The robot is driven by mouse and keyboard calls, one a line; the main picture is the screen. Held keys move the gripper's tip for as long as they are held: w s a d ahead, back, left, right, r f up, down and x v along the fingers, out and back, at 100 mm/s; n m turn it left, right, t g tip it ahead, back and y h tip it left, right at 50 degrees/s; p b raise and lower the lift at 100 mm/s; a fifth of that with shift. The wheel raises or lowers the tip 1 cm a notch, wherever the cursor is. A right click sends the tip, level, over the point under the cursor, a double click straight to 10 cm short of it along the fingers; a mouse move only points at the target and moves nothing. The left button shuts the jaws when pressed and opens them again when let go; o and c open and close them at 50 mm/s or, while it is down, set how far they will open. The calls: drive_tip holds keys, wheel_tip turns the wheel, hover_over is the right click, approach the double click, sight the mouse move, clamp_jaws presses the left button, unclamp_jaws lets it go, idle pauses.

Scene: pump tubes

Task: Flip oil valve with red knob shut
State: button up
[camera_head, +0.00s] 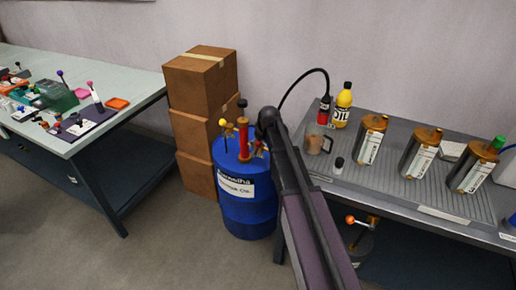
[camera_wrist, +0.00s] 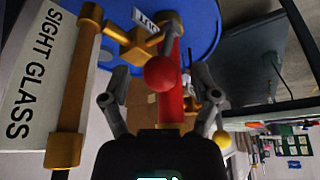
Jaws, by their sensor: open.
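A red ball knob (camera_wrist: 160,73) shows in the middle of the wrist view, on a grey lever that runs up to a brass fitting. My gripper (camera_wrist: 161,80) is open, with one finger on each side of the knob in the picture. I cannot tell whether the knob lies between the fingertips in depth or beyond them. A red cylinder (camera_wrist: 172,105) stands behind the knob. In the head view, the blue barrel (camera_head: 246,205) carries the pump with its red column (camera_head: 243,140). My arm reaches to the barrel's right side there; the gripper and the red knob are not clearly visible.
A yellow knob (camera_head: 223,122) is on the pump's left; it also shows in the wrist view (camera_wrist: 221,139). A "SIGHT GLASS" sign (camera_wrist: 28,75) and brass pipe (camera_wrist: 78,75) are close at left. Cardboard boxes (camera_head: 200,80) stand behind the barrel. A table (camera_head: 430,205) stands right.

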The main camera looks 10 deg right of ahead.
drive_tip(key=shift+w+f, duration=0.1)
drive_tip(key=shift+f, duration=0.2)
